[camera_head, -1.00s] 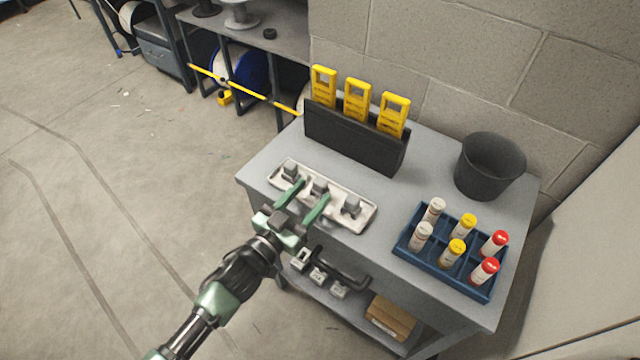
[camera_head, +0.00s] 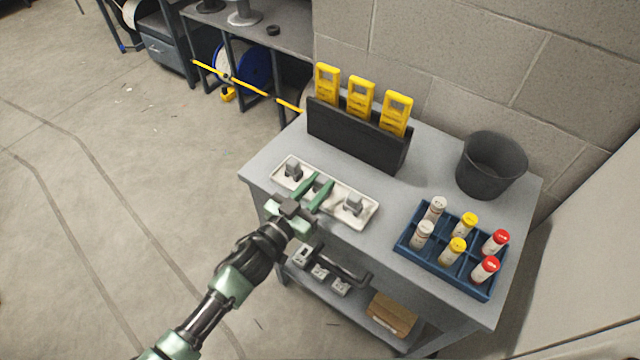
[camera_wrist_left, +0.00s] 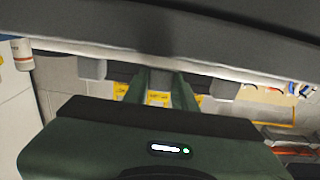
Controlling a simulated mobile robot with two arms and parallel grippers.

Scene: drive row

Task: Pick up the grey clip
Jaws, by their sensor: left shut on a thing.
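A white tray (camera_head: 339,197) on the grey cart holds three grey clips in a row. The left clip (camera_head: 293,171) and the right clip (camera_head: 353,204) stand free in it. My left gripper (camera_head: 318,189) has its green fingers closed on the middle grey clip (camera_head: 322,181), which is mostly hidden between them. The clip still appears to be at the tray; I cannot tell whether it is lifted. In the left wrist view the two other clips show on either side of my left fingers (camera_wrist_left: 161,88). My right gripper is not in view.
Behind the tray stands a black holder (camera_head: 350,138) with yellow tools. To the right are a blue rack (camera_head: 405,243) of capped tubes and a dark bucket (camera_head: 490,168). A lower shelf holds a brown box (camera_head: 391,315). The floor at left is clear.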

